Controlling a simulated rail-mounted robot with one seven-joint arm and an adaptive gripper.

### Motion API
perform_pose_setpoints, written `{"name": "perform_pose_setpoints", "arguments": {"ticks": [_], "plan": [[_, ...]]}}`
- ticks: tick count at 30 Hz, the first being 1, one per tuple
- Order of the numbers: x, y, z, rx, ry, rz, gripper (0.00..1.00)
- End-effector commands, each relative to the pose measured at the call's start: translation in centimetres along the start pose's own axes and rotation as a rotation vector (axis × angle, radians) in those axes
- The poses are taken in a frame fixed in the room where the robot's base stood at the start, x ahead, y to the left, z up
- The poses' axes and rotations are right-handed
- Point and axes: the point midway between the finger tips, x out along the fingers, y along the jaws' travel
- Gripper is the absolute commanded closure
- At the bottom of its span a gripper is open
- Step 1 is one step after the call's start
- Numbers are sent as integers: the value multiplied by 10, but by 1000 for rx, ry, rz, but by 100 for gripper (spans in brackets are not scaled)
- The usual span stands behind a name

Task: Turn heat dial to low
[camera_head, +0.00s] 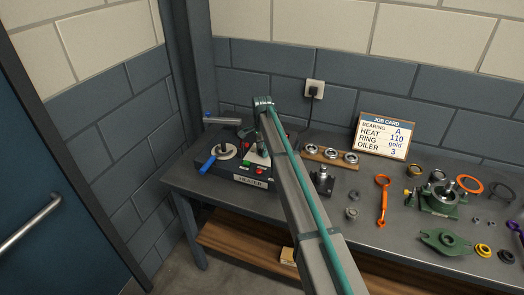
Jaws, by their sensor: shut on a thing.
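The heater (232,172) is a dark box with a front label at the left end of the bench. A pale sloped panel (254,158) on its top is partly behind my arm. A green button and a red button sit near its front. My gripper (249,137) is a small dark shape at the heater's top, mostly covered by my arm. It is shut at the panel, on what appears to be the heat dial. The dial's face, pointer and marks are hidden.
The job card (383,137) at the back reads bearing A, heat 110, ring gold, oiler 3. A wooden rack (316,155) holds several bearings. A black stand (322,183), an orange wrench (382,203) and green casing parts (445,241) lie to the right.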

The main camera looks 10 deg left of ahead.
Motion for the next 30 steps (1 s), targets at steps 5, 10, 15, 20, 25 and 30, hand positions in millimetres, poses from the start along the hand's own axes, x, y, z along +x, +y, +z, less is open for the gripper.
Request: {"name": "perform_pose_setpoints", "arguments": {"ticks": [5,10,15,20,25,30], "plan": [[2,0,0,-108,0,0,96],[2,0,0,-255,0,0,96],[2,0,0,-416,0,-1,96],[2,0,0,-568,0,-1,96],[1,0,0,-730,0,-1,96],[1,0,0,-891,0,-1,96]]}}
